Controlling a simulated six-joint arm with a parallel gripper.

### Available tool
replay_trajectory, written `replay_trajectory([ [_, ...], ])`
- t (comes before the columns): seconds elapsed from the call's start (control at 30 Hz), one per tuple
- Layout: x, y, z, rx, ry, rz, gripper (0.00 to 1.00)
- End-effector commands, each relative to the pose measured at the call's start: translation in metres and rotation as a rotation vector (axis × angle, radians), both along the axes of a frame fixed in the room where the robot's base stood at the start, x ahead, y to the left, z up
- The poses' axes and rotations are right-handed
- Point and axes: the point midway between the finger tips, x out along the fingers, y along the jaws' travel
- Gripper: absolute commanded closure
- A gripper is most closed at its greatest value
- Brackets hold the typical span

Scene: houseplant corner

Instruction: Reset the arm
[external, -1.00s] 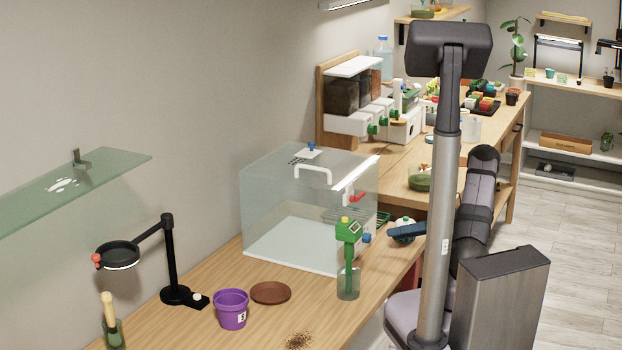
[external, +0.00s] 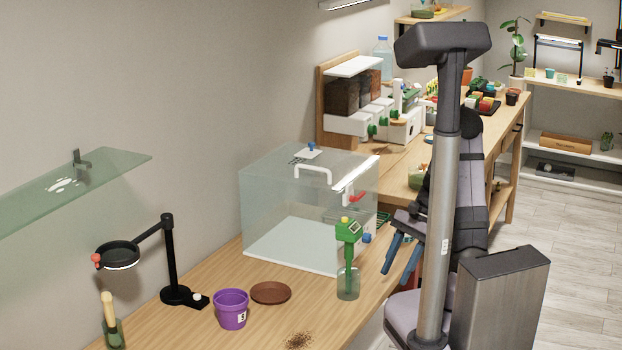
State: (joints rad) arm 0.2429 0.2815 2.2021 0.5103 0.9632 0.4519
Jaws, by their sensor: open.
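My gripper (external: 401,260) shows in the external view left of my column. Its two blue fingers are spread apart and point downward, with nothing visible between them. It hangs near the bench's right edge, to the right of the green-topped bottle (external: 347,265) and clear of it. My arm is folded up close behind my column, which hides part of it.
On the wooden bench (external: 225,325) stand a clear box (external: 270,210), a purple pot (external: 231,310), a brown saucer (external: 270,293) and a black magnifier lamp (external: 170,260). A soil spill (external: 299,341) lies in front. A glass shelf (external: 70,190) juts from the wall.

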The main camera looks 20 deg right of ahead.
Motion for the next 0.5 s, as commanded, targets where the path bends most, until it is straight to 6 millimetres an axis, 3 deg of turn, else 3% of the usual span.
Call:
replay_trajectory([
  [0.1, -0.034, -0.007, 0.004, -0.133, -0.128, 0.346, 0.59],
  [0.2, -0.051, -0.015, 0.006, -0.22, -0.215, 0.598, 0.59],
  [0.33, -0.064, -0.025, 0.008, -0.297, -0.293, 0.845, 0.59],
  [0.5, -0.07, -0.031, 0.009, -0.345, -0.343, 1.01, 0.59],
])
